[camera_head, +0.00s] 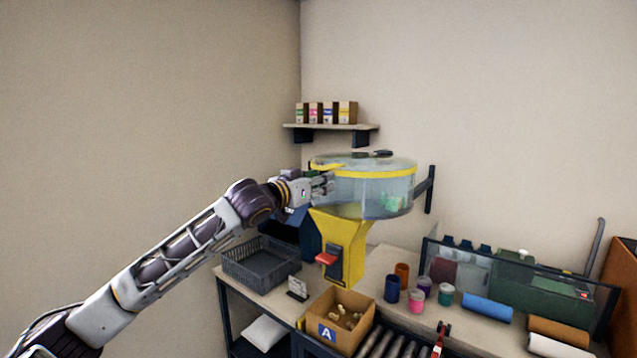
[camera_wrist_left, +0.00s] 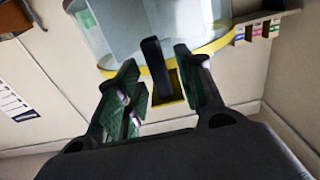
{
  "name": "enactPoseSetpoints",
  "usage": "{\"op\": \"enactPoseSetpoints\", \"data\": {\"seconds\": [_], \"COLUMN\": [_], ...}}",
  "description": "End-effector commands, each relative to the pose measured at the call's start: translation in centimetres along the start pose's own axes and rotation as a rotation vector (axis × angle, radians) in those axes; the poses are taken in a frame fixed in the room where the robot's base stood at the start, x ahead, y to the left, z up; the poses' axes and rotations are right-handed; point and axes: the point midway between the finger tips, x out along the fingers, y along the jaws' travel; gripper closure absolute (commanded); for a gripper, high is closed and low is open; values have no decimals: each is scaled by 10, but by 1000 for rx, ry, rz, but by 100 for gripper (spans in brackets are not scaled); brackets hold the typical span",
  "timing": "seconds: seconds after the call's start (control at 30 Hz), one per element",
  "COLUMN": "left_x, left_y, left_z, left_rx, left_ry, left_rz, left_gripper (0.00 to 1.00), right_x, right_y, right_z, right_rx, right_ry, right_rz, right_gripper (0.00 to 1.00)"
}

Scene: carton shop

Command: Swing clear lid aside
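The clear lid (camera_head: 345,160) lies on top of a clear round drum (camera_head: 372,194) with a yellow rim, on a yellow stand. My left gripper (camera_head: 328,184) is at the drum's left side, near the rim. In the left wrist view the left gripper (camera_wrist_left: 158,88) is open, its green-padded fingers either side of a dark upright tab (camera_wrist_left: 153,60) on a yellow piece at the rim. Gaps show on both sides of the tab, so it is not gripped. The clear drum also shows there (camera_wrist_left: 150,25). My right gripper is not in view.
A wall shelf (camera_head: 330,127) with small boxes is behind the drum. Below are a grey crate (camera_head: 262,262), a carton marked A (camera_head: 340,318), a red lever (camera_head: 327,259) on the stand, and several coloured cups and rolls on the bench.

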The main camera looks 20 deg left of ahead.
Motion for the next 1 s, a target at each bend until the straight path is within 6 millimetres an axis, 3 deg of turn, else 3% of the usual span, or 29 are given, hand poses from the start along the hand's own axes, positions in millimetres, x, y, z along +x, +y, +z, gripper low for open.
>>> {"op": "enactPoseSetpoints", "data": {"seconds": [0.03,0.3,1.0], "left_x": [0,0,-1], "left_y": [0,0,9], "left_z": [0,0,0], "left_rx": [0,0,-1], "left_ry": [0,0,1], "left_rz": [0,0,-24], "left_gripper": [66,100,100], "right_x": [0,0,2], "right_y": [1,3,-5], "right_z": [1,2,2], "right_rx": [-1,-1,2], "right_ry": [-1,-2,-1], "right_rz": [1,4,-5], "right_gripper": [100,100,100]}}
